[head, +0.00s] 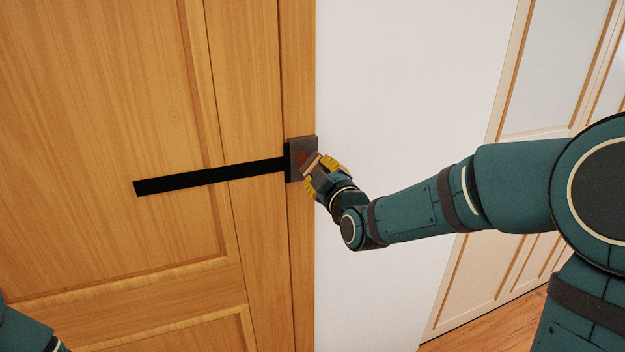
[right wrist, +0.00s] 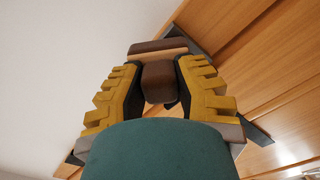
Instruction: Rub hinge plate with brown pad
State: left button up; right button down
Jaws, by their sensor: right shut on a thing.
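The hinge plate (head: 297,146) is a dark grey-brown square with a reddish patch, on the right edge of the wooden door in the head view. A long black strap (head: 210,178) runs left from it. My right gripper (head: 318,165), with yellow fingers, is shut on the brown pad (head: 313,158), right in front of the plate. In the right wrist view the pad (right wrist: 158,47) has a brown block grip between the fingers and a paler layer. The pad overlaps the plate; I cannot tell whether they touch. My left gripper is out of view; only part of its arm shows at lower left.
The wooden door (head: 90,90) fills the left of the head view. A plain white wall (head: 400,90) lies right of it. A pale panelled door or cupboard (head: 545,120) and wooden floor (head: 500,325) are farther right. The space before the wall looks clear.

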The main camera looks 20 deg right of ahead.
jog(key=shift+d, duration=0.7)
jog(key=shift+r, duration=0.85)
jog(key=shift+a+f+p, duration=0.1)
jog(key=shift+a+p, duration=0.25)
jog(key=shift+a, duration=0.75)
jog(key=shift+s+a+p, duration=0.15)
jog(key=shift+a+p, duration=0.25)
jog(key=shift+a, duration=1.95)
jog(key=shift+r+p, duration=0.6)
jog(key=shift+r, duration=0.25)
jog(key=shift+d+f+b, duration=0.2)
jog(key=shift+d+b, duration=0.5)
jog(key=shift+d, duration=0.7)
jog(key=shift+w+d+b, duration=0.2)
jog(key=shift+d+b, duration=0.9)
jog(key=shift+d, duration=0.95)
jog(key=shift+r, duration=0.1)
jog(key=shift+s, duration=0.1)
